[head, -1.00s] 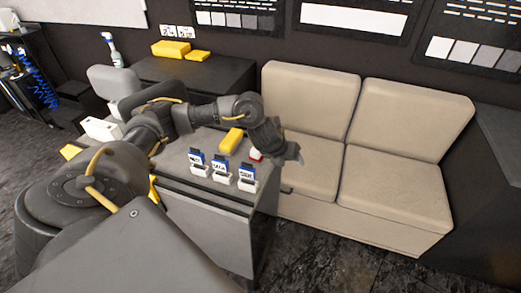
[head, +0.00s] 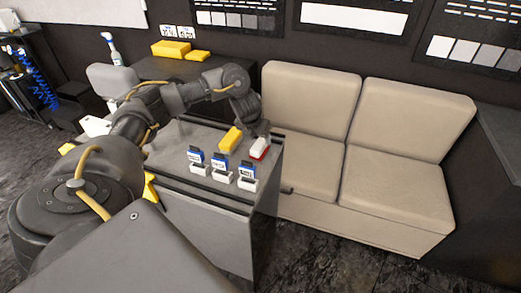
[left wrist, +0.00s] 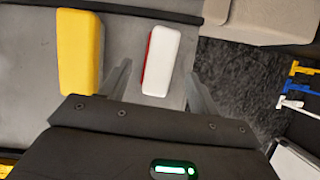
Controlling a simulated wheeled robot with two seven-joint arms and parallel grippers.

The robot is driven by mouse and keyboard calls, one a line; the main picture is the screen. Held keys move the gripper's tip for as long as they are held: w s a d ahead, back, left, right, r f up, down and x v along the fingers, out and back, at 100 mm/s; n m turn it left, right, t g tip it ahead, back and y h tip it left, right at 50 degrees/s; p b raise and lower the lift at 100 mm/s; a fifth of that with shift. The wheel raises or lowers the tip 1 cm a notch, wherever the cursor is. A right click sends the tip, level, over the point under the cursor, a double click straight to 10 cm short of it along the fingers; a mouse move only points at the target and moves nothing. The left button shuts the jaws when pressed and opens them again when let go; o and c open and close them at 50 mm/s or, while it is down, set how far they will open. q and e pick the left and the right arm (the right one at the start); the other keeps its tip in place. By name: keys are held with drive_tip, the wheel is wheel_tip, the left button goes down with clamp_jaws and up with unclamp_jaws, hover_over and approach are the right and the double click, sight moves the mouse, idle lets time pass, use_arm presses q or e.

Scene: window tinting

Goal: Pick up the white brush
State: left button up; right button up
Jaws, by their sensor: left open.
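The white brush (head: 260,146) has a white body with a red strip along one side. It lies on the grey cabinet top near its right edge. In the left wrist view the white brush (left wrist: 161,60) lies ahead of and between the fingers of my left gripper (left wrist: 158,80), which is open and empty. In the head view my left gripper (head: 252,126) is just behind the brush, with its fingers partly hidden. Whether the fingers touch the brush cannot be told. My right gripper is not in view.
A yellow block (head: 231,139) lies left of the brush, close by. A beige sofa (head: 350,160) stands right of the cabinet. A spray bottle (head: 112,48) stands farther back.

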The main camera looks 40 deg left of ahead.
sight(259, 143)
use_arm(q)
drive_tip(key=shift+p+x, duration=0.75)
drive_tip(key=shift+x, duration=1.65)
drive_tip(key=shift+f, duration=0.15)
drive_tip(key=shift+f, duration=0.2)
drive_tip(key=c, duration=0.9)
